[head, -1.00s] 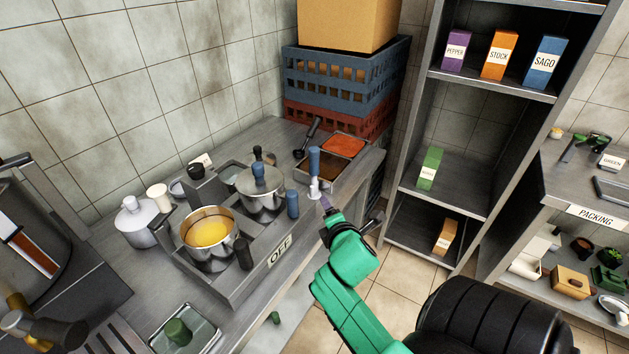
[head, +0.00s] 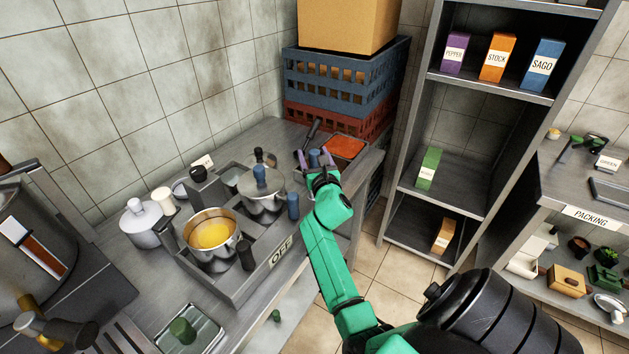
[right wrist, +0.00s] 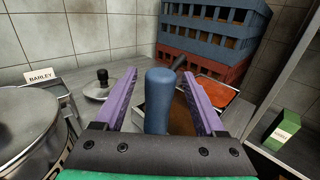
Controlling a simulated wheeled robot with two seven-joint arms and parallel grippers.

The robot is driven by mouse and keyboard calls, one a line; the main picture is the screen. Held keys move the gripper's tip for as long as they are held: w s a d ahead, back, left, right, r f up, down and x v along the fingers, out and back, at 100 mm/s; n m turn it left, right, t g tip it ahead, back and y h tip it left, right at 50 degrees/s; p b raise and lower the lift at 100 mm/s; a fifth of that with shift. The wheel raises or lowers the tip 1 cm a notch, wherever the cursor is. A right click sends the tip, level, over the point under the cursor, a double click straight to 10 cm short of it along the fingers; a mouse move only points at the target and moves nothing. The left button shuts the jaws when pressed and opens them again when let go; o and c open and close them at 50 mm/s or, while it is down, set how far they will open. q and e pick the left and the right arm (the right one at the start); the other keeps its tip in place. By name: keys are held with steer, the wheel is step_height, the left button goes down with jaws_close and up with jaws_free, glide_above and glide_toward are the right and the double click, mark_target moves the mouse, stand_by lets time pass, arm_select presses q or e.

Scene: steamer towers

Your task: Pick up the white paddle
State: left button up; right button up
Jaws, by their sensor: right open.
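The white paddle's upright blue handle (right wrist: 160,98) stands between the two purple fingers of my right gripper in the right wrist view. The top of this handle (head: 314,157) also shows in the head view, while the white lower part is hidden behind my gripper. My right gripper (head: 315,160) is open, with one finger on each side of the handle and a visible gap on both sides in the wrist view. My left gripper is not in view.
A lidded pot (head: 262,190) and a pot of yellow liquid (head: 212,236) stand to the left in a grey rack. Behind are a tray of orange-red contents (head: 343,147) and stacked crates (head: 340,80). A metal shelf (head: 440,190) stands to the right.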

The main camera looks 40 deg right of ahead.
steer(key=shift+x, duration=0.85)
steer(key=shift+w+d+f, duration=0.15)
steer(key=shift+w, duration=0.2)
steer(key=shift+s, duration=0.15)
steer(key=c, duration=0.4)
jaws_close()
steer(key=shift+r, duration=0.25)
